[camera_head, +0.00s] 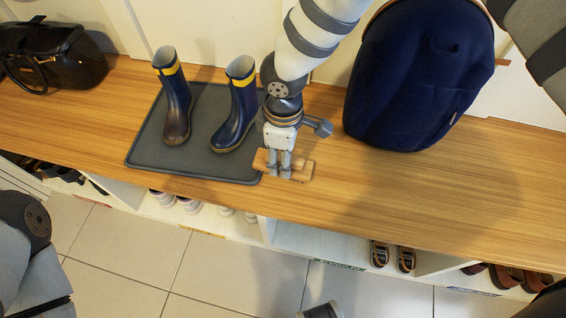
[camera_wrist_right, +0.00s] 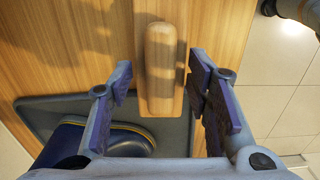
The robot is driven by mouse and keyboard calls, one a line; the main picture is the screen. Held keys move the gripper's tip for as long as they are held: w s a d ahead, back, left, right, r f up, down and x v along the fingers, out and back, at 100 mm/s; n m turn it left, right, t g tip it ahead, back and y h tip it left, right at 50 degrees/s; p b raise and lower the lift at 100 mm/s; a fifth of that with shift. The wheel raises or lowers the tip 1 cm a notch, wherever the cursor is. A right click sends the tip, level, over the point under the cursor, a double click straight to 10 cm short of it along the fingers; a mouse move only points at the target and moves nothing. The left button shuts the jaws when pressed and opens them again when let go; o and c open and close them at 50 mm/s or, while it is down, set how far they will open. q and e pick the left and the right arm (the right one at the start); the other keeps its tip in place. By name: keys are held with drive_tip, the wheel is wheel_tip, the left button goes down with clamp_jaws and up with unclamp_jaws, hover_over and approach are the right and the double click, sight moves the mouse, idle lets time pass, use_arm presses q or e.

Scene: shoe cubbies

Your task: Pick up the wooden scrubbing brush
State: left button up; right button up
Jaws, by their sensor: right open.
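The wooden scrubbing brush (camera_head: 303,171) lies on the wooden bench top, just right of the grey boot tray. My right gripper (camera_head: 279,172) is over it from above and hides its middle in the head view. In the right wrist view, the brush (camera_wrist_right: 160,65) shows as a rounded wooden block lying lengthwise between the two spread fingers of the right gripper (camera_wrist_right: 158,92). There is a gap on both sides, and the gripper is open and empty. The brush's bristles are not visible.
Blue rubber boots (camera_head: 237,108) with yellow bands stand on the grey tray (camera_head: 150,163) close left of the gripper. A navy backpack (camera_head: 415,80) stands right. A black bag (camera_head: 50,55) is far left. Shoe cubbies are below. The bench's right side (camera_head: 450,195) is clear.

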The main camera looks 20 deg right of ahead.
clamp_jaws()
